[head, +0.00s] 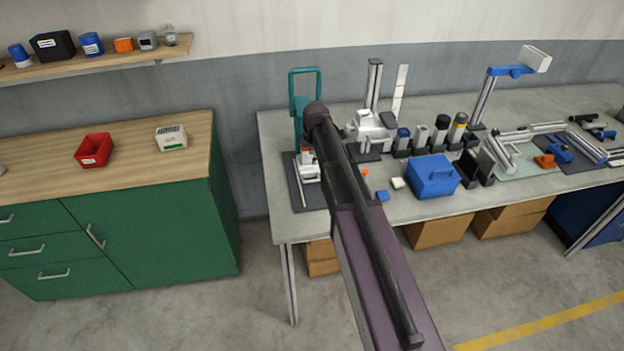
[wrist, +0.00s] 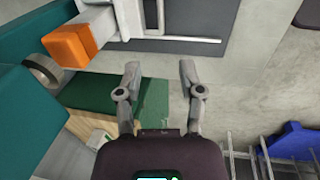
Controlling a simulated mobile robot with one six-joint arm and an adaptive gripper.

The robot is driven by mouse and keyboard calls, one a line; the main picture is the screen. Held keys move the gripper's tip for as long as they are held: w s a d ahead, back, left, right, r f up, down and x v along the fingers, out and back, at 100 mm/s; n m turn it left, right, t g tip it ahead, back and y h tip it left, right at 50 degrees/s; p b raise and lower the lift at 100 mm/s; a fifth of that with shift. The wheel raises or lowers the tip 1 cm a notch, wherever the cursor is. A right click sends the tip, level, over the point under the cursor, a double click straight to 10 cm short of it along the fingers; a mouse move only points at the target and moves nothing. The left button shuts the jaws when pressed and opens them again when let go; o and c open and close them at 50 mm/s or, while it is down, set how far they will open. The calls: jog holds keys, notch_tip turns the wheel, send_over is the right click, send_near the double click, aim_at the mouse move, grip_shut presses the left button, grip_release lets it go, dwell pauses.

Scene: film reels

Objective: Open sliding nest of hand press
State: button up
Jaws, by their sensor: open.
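The hand press (head: 304,88) has a teal frame and stands at the left end of the workbench on a dark plate. Its white lower part, which looks like the sliding nest (head: 310,173), shows left of my arm. In the wrist view, an orange block (wrist: 70,46) on a white part is at upper left, beside teal press parts (wrist: 28,110). A white plate and thin bar (wrist: 175,40) lie along the top over the dark plate (wrist: 215,25). My gripper (wrist: 160,68) is open and empty, its fingertips apart from the bar. My arm hides the gripper in the head view.
The workbench (head: 290,228) holds a blue box (head: 433,176), several dark holders, small blocks and a blue-armed lamp to the right. A green cabinet (head: 165,235) with a red bin (head: 93,150) stands at left across a floor gap. Cardboard boxes (head: 440,232) sit below the bench.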

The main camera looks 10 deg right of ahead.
aim_at(312, 181)
jog(key=shift+w+f+b, duration=0.45)
jog(key=shift+f+b, duration=1.65)
jog(key=shift+f, duration=0.05)
jog(key=shift+w+f+b, duration=0.4)
jog(key=shift+f+b, duration=1.75)
jog(key=shift+f, duration=0.05)
jog(key=shift+w+f+b, duration=0.45)
jog(key=shift+f+b, duration=1.65)
jog(key=shift+f, duration=0.05)
grip_shut()
